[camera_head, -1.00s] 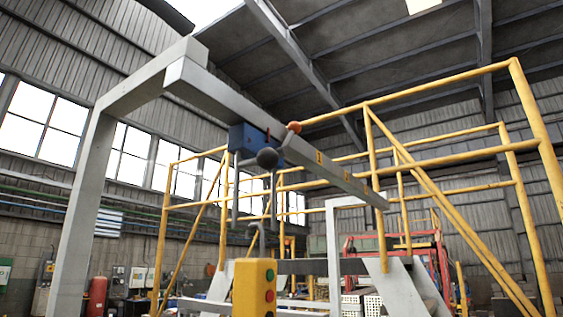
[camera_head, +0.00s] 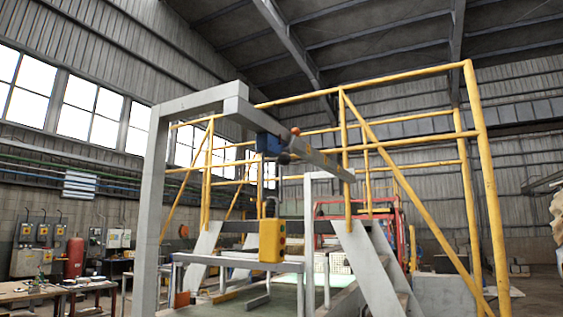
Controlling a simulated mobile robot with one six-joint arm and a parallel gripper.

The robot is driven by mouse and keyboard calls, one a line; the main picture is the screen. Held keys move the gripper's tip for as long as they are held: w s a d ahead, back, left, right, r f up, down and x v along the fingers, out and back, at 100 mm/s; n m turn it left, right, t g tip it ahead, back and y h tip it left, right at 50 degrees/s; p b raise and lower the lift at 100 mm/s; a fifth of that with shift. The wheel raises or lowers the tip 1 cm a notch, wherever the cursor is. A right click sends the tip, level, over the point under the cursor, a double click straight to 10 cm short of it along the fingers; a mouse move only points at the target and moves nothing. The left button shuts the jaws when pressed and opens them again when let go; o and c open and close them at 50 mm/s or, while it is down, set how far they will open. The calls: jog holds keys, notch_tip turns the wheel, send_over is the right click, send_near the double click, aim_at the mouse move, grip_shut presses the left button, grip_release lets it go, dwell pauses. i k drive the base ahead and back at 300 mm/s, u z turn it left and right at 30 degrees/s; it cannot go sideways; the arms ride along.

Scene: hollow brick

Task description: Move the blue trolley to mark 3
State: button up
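The blue trolley (camera_head: 268,144) hangs on a grey overhead beam (camera_head: 325,160), nearer the beam's near left end than its far right end. A dark ball (camera_head: 283,158) and a small orange ball (camera_head: 295,131) show close to the trolley's right side. Small yellow labels sit along the beam's side, but their numbers are too small to read, so I cannot tell which is mark 3. A yellow control box (camera_head: 272,240) with buttons stands below the beam. My gripper is not in view.
A grey post (camera_head: 150,215) holds up the beam's near end. Yellow railings (camera_head: 485,180) and a grey stair (camera_head: 365,262) stand at the right. A low grey frame (camera_head: 205,262) stands in front. A workbench (camera_head: 40,290) and a red cylinder (camera_head: 75,257) are at the left.

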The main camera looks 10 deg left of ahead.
aim_at(266, 144)
jog(key=u, duration=0.15)
jog(key=i, duration=1)
jog(key=u, duration=0.05)
